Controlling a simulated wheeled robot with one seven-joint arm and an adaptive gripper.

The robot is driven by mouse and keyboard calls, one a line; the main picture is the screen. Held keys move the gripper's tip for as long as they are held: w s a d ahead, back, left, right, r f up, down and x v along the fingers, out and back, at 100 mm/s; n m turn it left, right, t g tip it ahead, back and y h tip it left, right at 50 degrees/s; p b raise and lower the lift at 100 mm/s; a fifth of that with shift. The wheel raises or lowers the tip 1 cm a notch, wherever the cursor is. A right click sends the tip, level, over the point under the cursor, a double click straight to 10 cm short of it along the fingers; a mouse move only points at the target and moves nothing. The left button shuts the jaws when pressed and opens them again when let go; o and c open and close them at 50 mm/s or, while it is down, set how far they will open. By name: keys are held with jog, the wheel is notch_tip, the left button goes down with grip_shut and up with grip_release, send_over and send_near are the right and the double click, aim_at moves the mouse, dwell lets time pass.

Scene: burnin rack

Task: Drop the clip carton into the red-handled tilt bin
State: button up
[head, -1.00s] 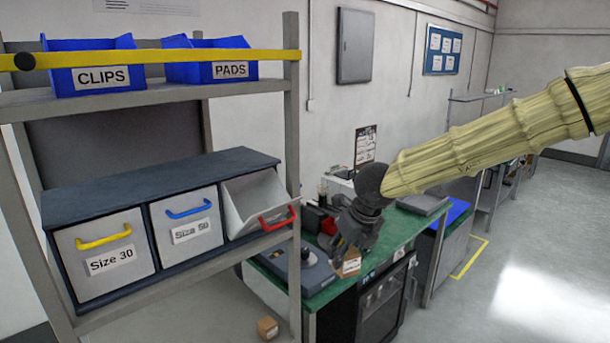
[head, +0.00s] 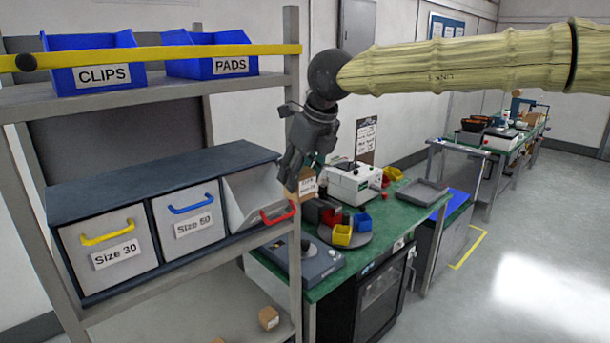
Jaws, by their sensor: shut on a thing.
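My gripper (head: 302,170) is shut on a small brown carton (head: 306,186) with a white label. The label is too small to read. The carton hangs just right of the red-handled tilt bin (head: 253,195), near the rack's right post and about level with the bin's opening. The bin is tilted open, and its red handle (head: 278,216) is at the front. The inside that shows is bare white; its lower part is hidden by the front wall.
The yellow-handled Size 30 bin (head: 110,254) and blue-handled Size 50 bin (head: 190,225) are closed. The rack post (head: 293,90) stands beside my gripper. Above are CLIPS (head: 95,73) and PADS (head: 220,66) bins. Another small carton (head: 268,318) sits low down.

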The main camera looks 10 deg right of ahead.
jog(key=w+a+p, duration=0.1)
jog(key=w+a, duration=0.5)
jog(key=w, duration=0.2)
jog(key=shift+w, duration=0.2)
dwell(0.4)
